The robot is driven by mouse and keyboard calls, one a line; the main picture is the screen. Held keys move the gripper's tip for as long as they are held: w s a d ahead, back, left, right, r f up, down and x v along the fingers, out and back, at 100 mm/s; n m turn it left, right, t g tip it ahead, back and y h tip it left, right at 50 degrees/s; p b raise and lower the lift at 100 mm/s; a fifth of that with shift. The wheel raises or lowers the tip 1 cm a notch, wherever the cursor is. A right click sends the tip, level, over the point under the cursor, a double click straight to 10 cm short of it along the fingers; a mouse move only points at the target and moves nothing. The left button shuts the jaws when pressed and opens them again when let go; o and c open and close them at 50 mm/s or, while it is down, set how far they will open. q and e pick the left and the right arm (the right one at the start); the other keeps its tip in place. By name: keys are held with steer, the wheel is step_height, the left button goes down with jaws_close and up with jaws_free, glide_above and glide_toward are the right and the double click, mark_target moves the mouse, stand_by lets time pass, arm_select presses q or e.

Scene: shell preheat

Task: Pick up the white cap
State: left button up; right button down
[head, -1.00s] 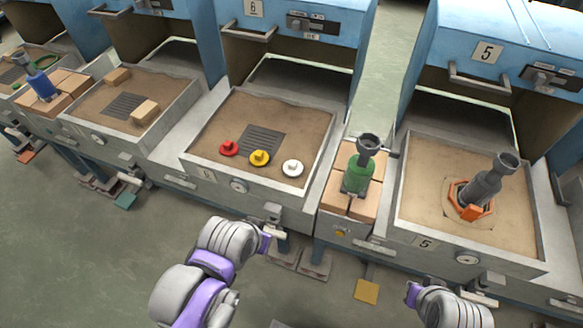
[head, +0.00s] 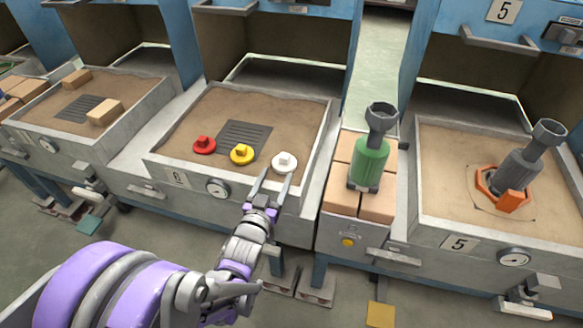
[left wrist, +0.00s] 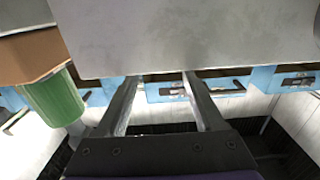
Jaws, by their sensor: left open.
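The white cap (head: 284,162) sits on the sand at the front right of the middle tray (head: 330,125). It is a flat disc with a raised knob. My left gripper (head: 274,180) is open and empty, with its fingers pointing toward the cap from the front. In the head view its fingertips lie just below the cap in the picture; I cannot tell the gap in depth. My right gripper is not in view.
A yellow cap (head: 242,154) and a red cap (head: 204,145) lie left of the white one, by a dark grate (head: 243,136). A green cylinder (head: 369,162) stands on blocks to the right. The tray's front wall (head: 195,184) has a gauge.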

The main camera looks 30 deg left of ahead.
mark_target(283, 159)
arm_select(q)
steer(key=b+x, duration=0.1)
steer(key=x, duration=0.8)
steer(key=shift+w+a, duration=0.15)
steer(key=shift+w, duration=0.15)
jaws_close()
